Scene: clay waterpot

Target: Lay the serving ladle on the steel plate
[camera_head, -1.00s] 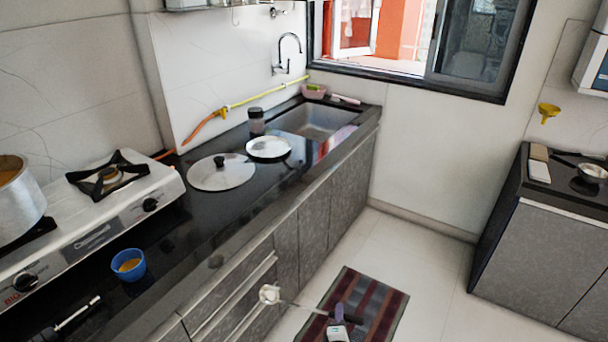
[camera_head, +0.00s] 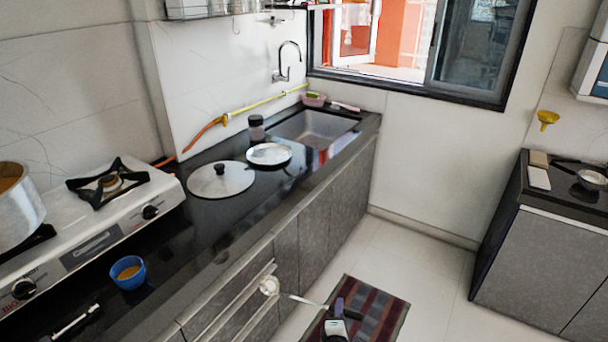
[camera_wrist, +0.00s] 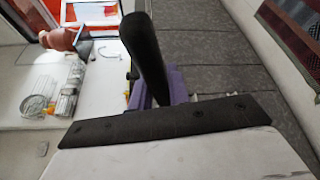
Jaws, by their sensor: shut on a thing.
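The steel plate (camera_head: 283,153) is a shiny round dish on the dark counter, between a flat lid and the sink. My gripper (camera_head: 339,309), with purple fingers, is shut on the serving ladle's black handle. The ladle's pale round bowl (camera_head: 269,286) points left, at the end of a thin shaft, and appears in front of the cabinet fronts. The ladle is held in the air, below and right of the plate in the head view. In the wrist view the black handle (camera_wrist: 146,55) stands up by a purple finger (camera_wrist: 178,86); the bowl cannot be made out there.
A flat lid with a black knob (camera_head: 221,183) lies left of the plate. A dark-capped jar (camera_head: 256,130) stands behind the plate. A blue cup (camera_head: 128,272) and the stove with a pot (camera_head: 20,205) are at left. The counter's front edge lies between ladle and plate.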

